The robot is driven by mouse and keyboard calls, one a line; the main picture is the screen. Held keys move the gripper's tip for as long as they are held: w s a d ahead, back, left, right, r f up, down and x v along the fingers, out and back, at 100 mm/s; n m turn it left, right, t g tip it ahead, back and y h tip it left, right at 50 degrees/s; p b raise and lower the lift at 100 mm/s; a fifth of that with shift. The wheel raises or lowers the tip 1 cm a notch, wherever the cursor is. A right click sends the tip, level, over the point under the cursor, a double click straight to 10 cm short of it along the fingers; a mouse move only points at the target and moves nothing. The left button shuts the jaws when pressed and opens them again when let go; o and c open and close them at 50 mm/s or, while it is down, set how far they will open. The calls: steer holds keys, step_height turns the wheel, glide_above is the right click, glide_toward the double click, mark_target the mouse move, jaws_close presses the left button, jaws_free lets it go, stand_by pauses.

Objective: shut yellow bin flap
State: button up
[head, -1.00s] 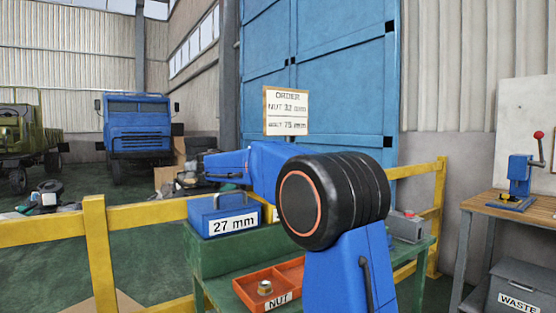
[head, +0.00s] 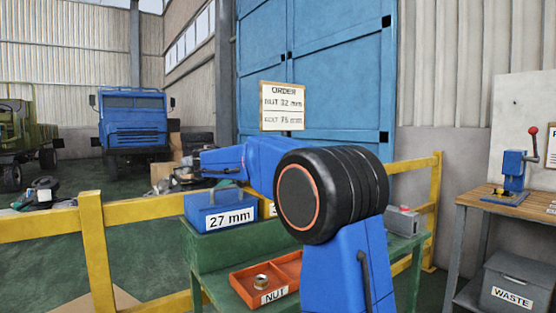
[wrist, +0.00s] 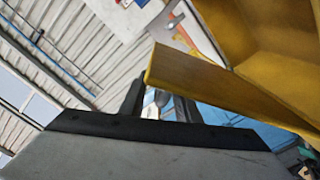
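In the wrist view, a yellow sheet-like part (wrist: 225,85), which looks like the flap, slants across the middle with its corner at the fingers. More yellow surface (wrist: 275,30), apparently the bin, fills the upper right. My gripper (wrist: 160,98) has dark fingers beside and partly behind that yellow corner; their tips are partly hidden, and contact is unclear. In the head view, only a sliver of the yellow bin (head: 270,210) shows, right of the blue 27 mm bin (head: 220,213); my arm hides the rest. The gripper is small and unclear there, at the arm's left end.
A green bench holds a red tray (head: 240,284) with a nut (head: 261,281). A yellow rail (head: 50,226) runs behind the bench. An order sign (head: 283,106) stands behind. A side table with a press (head: 514,172) and a grey waste bin (head: 515,292) are at right.

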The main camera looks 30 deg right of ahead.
steer(key=a, duration=1.7)
steer(key=shift+s+a, duration=0.15)
steer(key=shift+s, duration=0.15)
